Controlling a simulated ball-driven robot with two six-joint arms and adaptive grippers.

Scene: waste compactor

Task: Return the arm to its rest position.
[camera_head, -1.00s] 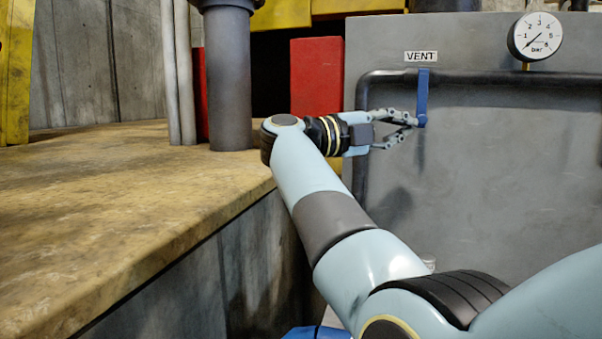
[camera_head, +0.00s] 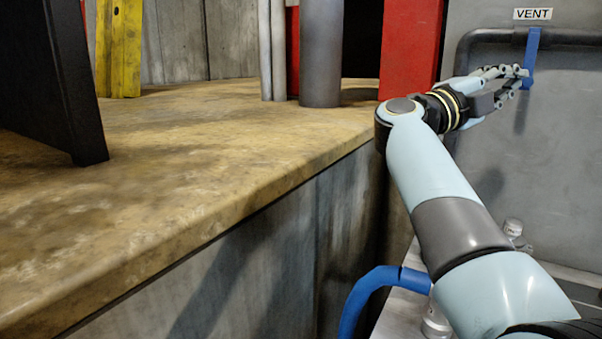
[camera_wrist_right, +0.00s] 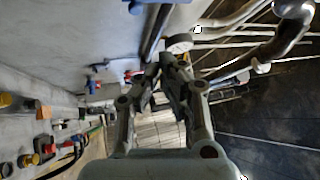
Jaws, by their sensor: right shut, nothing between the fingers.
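My right gripper (camera_head: 524,77) is at the upper right of the head view, at the end of my pale blue arm. Its fingers are shut and hold nothing. The fingertips overlap the blue vent lever (camera_head: 532,50) in the picture; I cannot tell whether they touch it. The lever hangs straight down below the white VENT label (camera_head: 532,14). In the right wrist view the gripper's fingers (camera_wrist_right: 172,62) come close together at the tips. My left gripper is not in view.
A worn yellow-brown ledge (camera_head: 180,190) fills the left, with a dark panel (camera_head: 50,80) standing on it. A grey post (camera_head: 320,50) and a red block (camera_head: 411,48) stand behind my arm. A blue hose (camera_head: 360,295) curves below, near metal fittings.

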